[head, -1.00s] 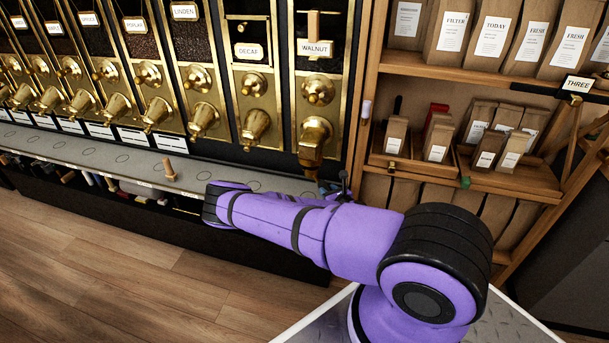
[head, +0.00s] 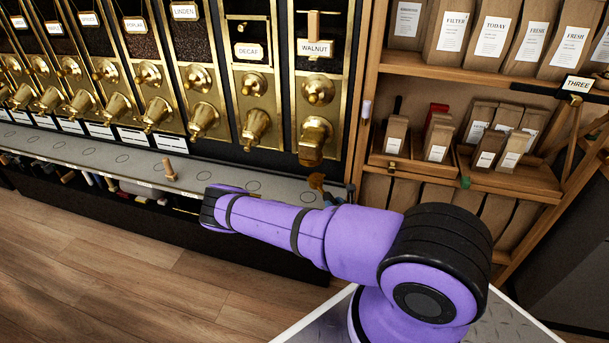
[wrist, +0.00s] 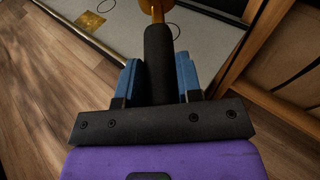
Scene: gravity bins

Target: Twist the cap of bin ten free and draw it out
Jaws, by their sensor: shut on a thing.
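The rightmost brass-framed bin, labelled Walnut (head: 314,49), has a brass spout (head: 313,140) at its foot. No number ten is readable on it. A small brass-brown cap (head: 317,182) shows just below the spout's mouth, apart from it. In the wrist view the cap's brass end (wrist: 156,10) tops a thick black grip. My gripper (wrist: 158,75) is shut on that black grip, with a blue finger on each side. In the head view my gripper is small and partly hidden behind my purple arm.
A grey ledge (head: 95,150) with drawn rings runs under the bins; a wooden peg (head: 169,169) stands on it. Wooden shelves with paper bags (head: 490,38) stand close on the right, their upright post near my gripper. Wooden floor (head: 150,270) lies open at the lower left.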

